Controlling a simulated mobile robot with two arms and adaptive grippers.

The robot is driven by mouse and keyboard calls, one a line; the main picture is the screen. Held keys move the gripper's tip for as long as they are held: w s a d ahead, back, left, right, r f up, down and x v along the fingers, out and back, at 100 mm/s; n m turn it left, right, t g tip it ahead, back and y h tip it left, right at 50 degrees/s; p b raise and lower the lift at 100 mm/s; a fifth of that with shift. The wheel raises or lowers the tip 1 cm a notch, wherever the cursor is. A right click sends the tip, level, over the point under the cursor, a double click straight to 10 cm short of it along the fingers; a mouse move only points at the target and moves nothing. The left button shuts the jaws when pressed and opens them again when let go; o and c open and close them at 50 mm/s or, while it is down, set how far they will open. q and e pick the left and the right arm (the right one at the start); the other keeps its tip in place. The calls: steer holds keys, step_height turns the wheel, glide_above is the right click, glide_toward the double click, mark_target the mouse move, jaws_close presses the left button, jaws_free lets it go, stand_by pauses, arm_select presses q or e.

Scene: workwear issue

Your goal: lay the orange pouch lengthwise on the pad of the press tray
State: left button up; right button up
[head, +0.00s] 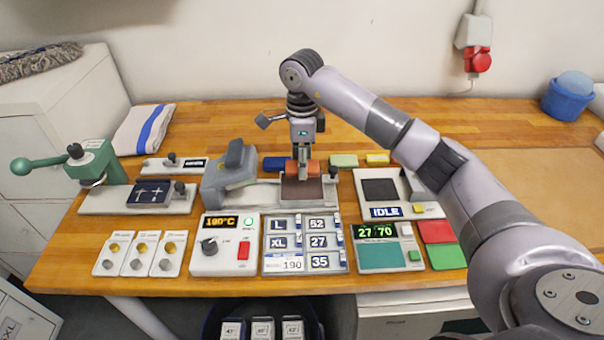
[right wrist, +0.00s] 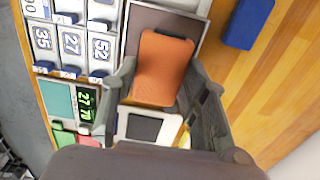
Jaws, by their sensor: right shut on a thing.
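The orange pouch (head: 313,166) is between the fingers of my right gripper (head: 302,174), which is shut on it. In the right wrist view the pouch (right wrist: 163,68) lies between the two fingers (right wrist: 158,86), its long side running roughly along the pad. The press tray's dark brown pad (head: 303,193) is just below; it also shows behind the pouch in the right wrist view (right wrist: 187,22). I cannot tell whether pouch and pad touch. The grey press head (head: 229,165) stands left of the pad. My left gripper is not in view.
A number rack (head: 305,245) is in front. An IDLE device (head: 390,195) stands right. Blue, green and yellow blocks (head: 343,160) lie behind. Open wood lies at back right.

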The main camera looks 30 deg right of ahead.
mark_target(302, 186)
steer(key=shift+f, duration=0.6)
step_height(302, 186, down, 3)
steer(key=shift+f+p, duration=0.2)
steer(key=shift+p, duration=0.35)
steer(key=shift+f, duration=0.25)
steer(key=shift+f, duration=0.1)
steer(key=o, duration=1.2)
steer(key=shift+o, duration=0.2)
